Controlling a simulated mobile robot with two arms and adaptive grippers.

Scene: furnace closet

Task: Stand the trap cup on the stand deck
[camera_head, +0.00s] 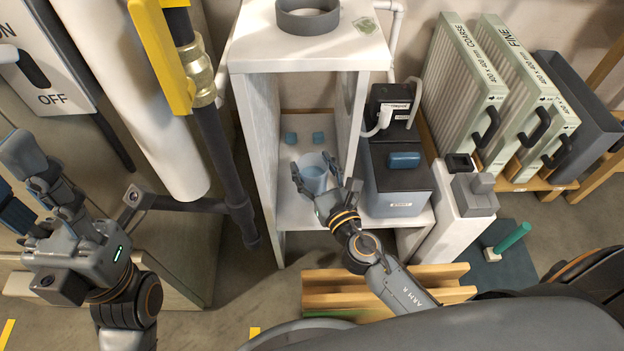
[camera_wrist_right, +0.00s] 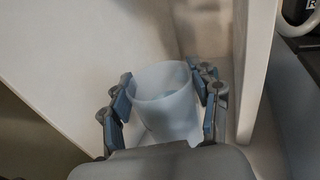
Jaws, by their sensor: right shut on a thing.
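The trap cup, a translucent pale-blue cup (camera_head: 314,178), is inside the open front of the white stand (camera_head: 262,150). My right gripper (camera_head: 315,175) is shut on it, with one finger on each side. In the right wrist view the cup (camera_wrist_right: 166,100) sits between the blue finger pads, open mouth up and roughly upright. The white stand deck (camera_head: 290,211) lies under and around it. The cup's base is hidden, so I cannot tell if it touches the deck. My left gripper (camera_head: 18,180) is open and empty at the far left, away from the stand.
Side walls close in the bay, and the right wall (camera_wrist_right: 256,70) is near the gripper. A grey ring (camera_head: 307,15) tops the stand. A blue-grey pump box (camera_head: 397,180) and pleated filters (camera_head: 465,85) stand to the right.

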